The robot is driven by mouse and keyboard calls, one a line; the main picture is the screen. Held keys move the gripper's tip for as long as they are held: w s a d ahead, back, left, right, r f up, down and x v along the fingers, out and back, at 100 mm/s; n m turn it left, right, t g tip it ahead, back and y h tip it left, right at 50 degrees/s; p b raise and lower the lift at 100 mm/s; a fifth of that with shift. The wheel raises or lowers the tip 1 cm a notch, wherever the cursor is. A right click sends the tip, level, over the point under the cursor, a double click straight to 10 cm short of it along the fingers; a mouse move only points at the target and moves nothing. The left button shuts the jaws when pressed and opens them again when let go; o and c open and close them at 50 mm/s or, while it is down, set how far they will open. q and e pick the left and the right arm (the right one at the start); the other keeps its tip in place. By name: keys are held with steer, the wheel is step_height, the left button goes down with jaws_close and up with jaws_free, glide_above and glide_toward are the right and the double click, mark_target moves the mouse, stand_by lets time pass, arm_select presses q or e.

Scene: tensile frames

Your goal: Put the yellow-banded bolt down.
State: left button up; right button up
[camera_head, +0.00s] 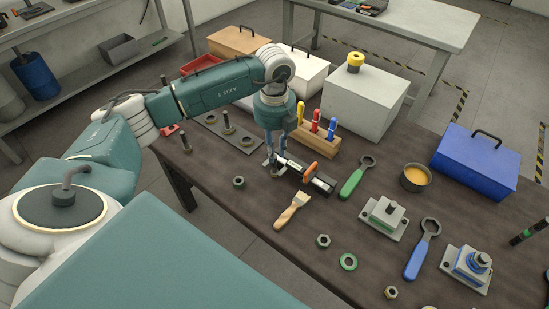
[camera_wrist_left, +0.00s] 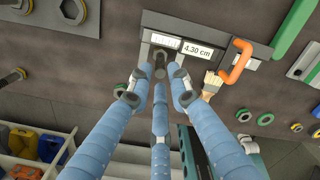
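My left gripper (camera_head: 275,165) points down at the table beside the black gauge. In the left wrist view its fingers (camera_wrist_left: 158,88) are spread around a dark upright bolt (camera_wrist_left: 160,64), with gaps at both sides. The bolt is at the gauge (camera_wrist_left: 205,33), whose label reads 4.30 cm. Its lower end (camera_head: 276,174) shows small in the head view; I cannot make out a yellow band on it. My right gripper is not in view.
A grey plate with standing bolts (camera_head: 228,124) is left of the gripper. A brush (camera_head: 292,210), a green wrench (camera_head: 356,176) and a wooden block with screwdrivers (camera_head: 316,138) are close by. Loose nuts (camera_head: 323,241) lie in front. A blue box (camera_head: 476,160) stands at right.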

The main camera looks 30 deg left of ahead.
arm_select(q)
step_height(320, 180, up, 7)
steer(key=shift+w+f+b, duration=0.1)
steer(key=shift+b, duration=0.45)
steer(key=shift+r, duration=0.75)
